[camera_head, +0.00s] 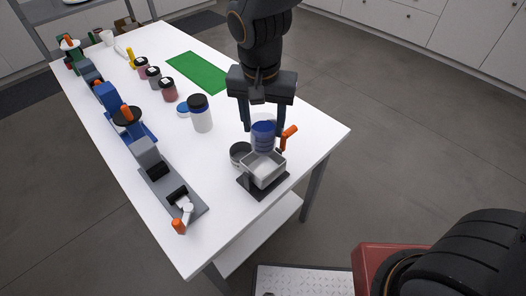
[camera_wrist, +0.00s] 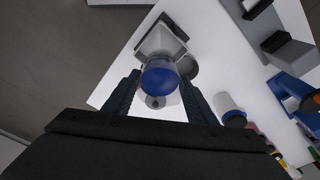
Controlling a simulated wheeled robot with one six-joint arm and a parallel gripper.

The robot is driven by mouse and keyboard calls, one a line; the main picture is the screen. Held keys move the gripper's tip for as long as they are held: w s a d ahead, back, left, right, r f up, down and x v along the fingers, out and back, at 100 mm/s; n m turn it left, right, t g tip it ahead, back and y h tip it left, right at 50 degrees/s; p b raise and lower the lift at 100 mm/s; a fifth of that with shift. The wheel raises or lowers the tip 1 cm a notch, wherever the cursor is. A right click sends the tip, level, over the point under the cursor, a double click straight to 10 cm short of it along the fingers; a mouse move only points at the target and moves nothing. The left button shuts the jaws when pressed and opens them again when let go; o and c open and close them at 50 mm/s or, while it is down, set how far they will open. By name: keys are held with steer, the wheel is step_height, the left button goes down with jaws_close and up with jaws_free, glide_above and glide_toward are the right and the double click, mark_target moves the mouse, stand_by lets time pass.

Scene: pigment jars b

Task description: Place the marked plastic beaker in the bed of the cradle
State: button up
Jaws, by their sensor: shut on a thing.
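My gripper (camera_head: 263,131) points down and is shut on a clear plastic beaker (camera_head: 263,143) with a blue band or blue contents. The beaker is upright, with its lower end overlapping the far edge of the cradle (camera_head: 271,180), a light grey open tray on a dark base. Whether it touches the tray is hidden. In the wrist view the beaker (camera_wrist: 160,77) shows between the two fingers (camera_wrist: 158,93), with the cradle (camera_wrist: 161,41) just beyond it. The visible part of the tray bed looks empty.
A dark round dish (camera_head: 240,152) stands close left of the cradle, and an orange handle (camera_head: 289,133) rises behind it. A white jar with a dark lid (camera_head: 200,115) stands further left. Clamps and small jars line the table's left side. A green mat (camera_head: 197,71) lies behind.

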mark_target(262, 149)
steer(key=f, duration=0.4)
steer(key=shift+s+a+f, duration=0.2)
steer(key=shift+s, duration=0.05)
steer(key=shift+f+p, duration=0.5)
steer(key=shift+f, duration=1.6)
steer(key=shift+f, duration=0.1)
steer(key=o, duration=1.2)
steer(key=r, duration=0.4)
steer(key=s+r+b, duration=0.1)
steer(key=r, duration=0.7)
steer(key=shift+s+a+r+b, duration=0.1)
steer(key=shift+s+b, duration=0.1)
steer(key=shift+b, duration=0.15)
steer(key=shift+n, duration=0.7)
steer(key=d+f, duration=0.1)
steer(key=d, duration=0.7)
steer(key=d+f, duration=0.2)
steer(key=d, duration=0.6)
steer(key=s+d+f, duration=0.1)
steer(key=d, duration=0.7)
steer(key=shift+s+d+f, duration=0.1)
steer(key=shift+d+f, duration=0.05)
steer(key=shift+f, duration=0.05)
